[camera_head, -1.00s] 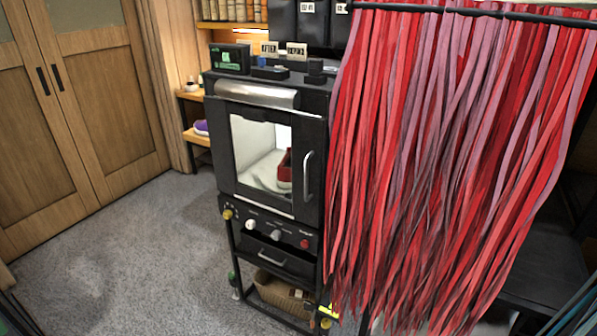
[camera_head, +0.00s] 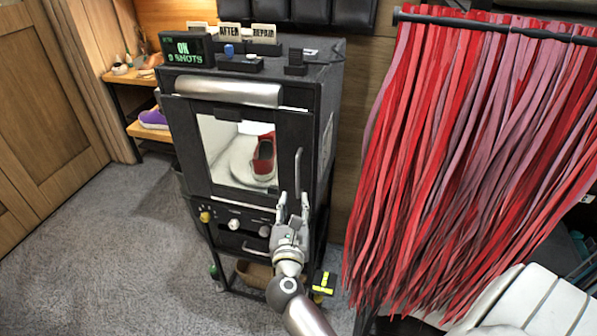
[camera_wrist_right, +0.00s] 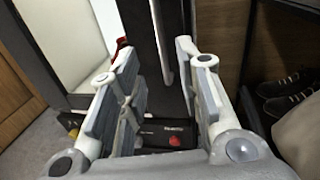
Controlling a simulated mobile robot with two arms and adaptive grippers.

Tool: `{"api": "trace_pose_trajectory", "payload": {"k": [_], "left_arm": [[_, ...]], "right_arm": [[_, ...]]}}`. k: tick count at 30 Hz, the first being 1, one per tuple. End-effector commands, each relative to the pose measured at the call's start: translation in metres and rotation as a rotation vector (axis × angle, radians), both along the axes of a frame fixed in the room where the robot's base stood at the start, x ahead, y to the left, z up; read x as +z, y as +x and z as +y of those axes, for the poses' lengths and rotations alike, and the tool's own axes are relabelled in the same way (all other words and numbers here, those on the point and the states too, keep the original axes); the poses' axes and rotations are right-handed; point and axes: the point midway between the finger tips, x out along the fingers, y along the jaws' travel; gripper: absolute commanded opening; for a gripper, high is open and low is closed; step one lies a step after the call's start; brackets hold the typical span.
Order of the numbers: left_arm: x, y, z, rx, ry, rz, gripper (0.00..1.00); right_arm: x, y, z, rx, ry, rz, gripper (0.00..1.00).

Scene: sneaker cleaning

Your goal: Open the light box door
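The light box (camera_head: 328,98) is a black cabinet on a stand. Its front door (camera_head: 200,178) has a window and looks shut. The silver vertical door handle (camera_head: 298,170) is at the door's right side. A red sneaker (camera_head: 264,160) shows inside through the window. My right gripper (camera_head: 293,205) is open and empty, just below and in front of the handle. In the right wrist view, the handle (camera_wrist_right: 161,42) appears between the spread fingers (camera_wrist_right: 165,65), farther ahead; I see no contact. My left gripper is not in view.
Below the door are knobs (camera_head: 234,224) and a red button (camera_wrist_right: 174,142). A small display (camera_head: 187,50) stands on top. Red hanging strips (camera_head: 470,150) fill the right side. Shoes (camera_wrist_right: 290,92) lie at right in the wrist view. Grey floor (camera_head: 110,250) is free at left.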

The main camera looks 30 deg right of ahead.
Motion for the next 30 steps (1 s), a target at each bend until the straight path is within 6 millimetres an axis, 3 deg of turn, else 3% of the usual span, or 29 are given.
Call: {"api": "trace_pose_trajectory", "payload": {"k": [5, 18, 30], "left_arm": [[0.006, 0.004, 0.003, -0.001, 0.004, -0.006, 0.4], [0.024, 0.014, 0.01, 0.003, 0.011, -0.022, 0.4], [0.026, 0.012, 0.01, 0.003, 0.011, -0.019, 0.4]], "right_arm": [[0.007, 0.01, -0.011, -0.013, 0.041, -0.027, 0.32], [0.007, 0.069, -0.058, -0.01, 0.035, -0.025, 0.32], [0.005, 0.084, -0.069, -0.01, 0.036, -0.023, 0.32]]}}
